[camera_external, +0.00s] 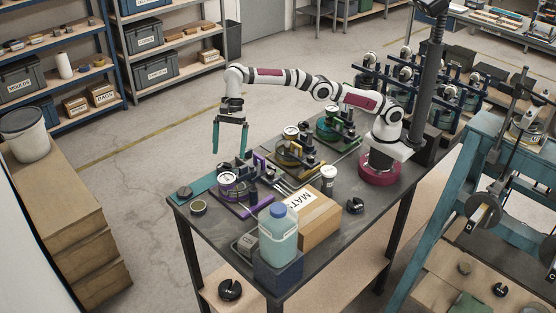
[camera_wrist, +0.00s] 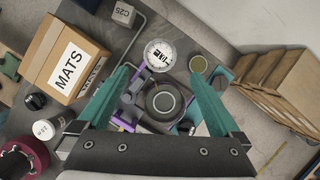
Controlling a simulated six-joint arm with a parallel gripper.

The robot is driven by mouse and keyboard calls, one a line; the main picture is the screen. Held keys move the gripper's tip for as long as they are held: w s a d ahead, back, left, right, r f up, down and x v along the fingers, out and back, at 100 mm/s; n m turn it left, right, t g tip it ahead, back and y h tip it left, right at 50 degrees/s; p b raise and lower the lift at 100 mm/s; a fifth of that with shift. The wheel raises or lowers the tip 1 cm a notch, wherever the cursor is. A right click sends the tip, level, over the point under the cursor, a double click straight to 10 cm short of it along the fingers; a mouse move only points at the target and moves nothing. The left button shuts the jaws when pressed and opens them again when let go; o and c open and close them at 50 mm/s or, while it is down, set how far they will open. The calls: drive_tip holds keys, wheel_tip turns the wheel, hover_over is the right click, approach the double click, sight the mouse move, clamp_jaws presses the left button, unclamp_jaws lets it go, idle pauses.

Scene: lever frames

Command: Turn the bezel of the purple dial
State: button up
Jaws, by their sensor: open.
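In the wrist view the gripper (camera_wrist: 163,76) is open, with nothing held between the fingers.
Yellow (camera_external: 289,151) and green (camera_external: 329,127) dial fixtures stand behind. A round tin (camera_external: 198,208) and a black knob (camera_external: 184,192) lie near the left edge.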

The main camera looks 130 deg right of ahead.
sight(227, 177)
drive_tip(key=s+a+r+n+h, duration=0.1)
drive_tip(key=a+r+n+h, duration=0.2)
drive_tip(key=n, duration=0.9)
drive_tip(key=s+a+r+n+h, duration=0.2)
drive_tip(key=r+n, duration=0.2)
drive_tip(key=n, duration=0.8)
drive_tip(key=shift+y, duration=0.3)
drive_tip(key=x, duration=1.5)
drive_tip(key=shift+w+a+f, duration=0.1)
drive_tip(key=shift+w, duration=0.15)
drive_tip(key=shift+c, duration=0.3)
drive_tip(key=c, duration=1.3)
drive_tip(key=shift+o, duration=0.2)
